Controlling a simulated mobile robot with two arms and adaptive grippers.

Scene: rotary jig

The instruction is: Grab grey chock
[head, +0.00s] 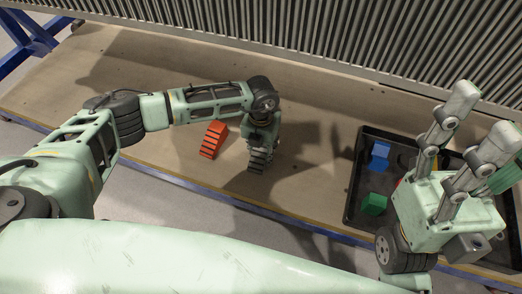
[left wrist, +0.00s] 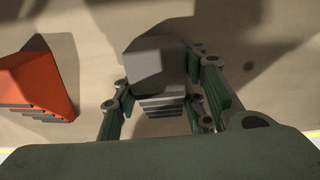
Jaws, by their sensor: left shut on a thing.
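The grey chock (head: 257,162) is a stepped, ridged wedge at the front middle of the wooden table. In the left wrist view the grey chock (left wrist: 158,68) sits between the two fingers. My left gripper (head: 261,146) reaches down over it and is shut on it, with a finger on either side (left wrist: 163,85). Part of the chock is hidden by the gripper in the head view. Whether it touches the table is hard to tell. My right gripper (head: 482,115) is raised at the right with its fingers spread, open and empty.
An orange ridged chock (head: 213,138) stands just left of the grey one, also in the left wrist view (left wrist: 38,84). A black tray (head: 353,180) at the right holds a blue block (head: 379,151) and a green block (head: 374,204). A ribbed metal wall (head: 300,40) bounds the back.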

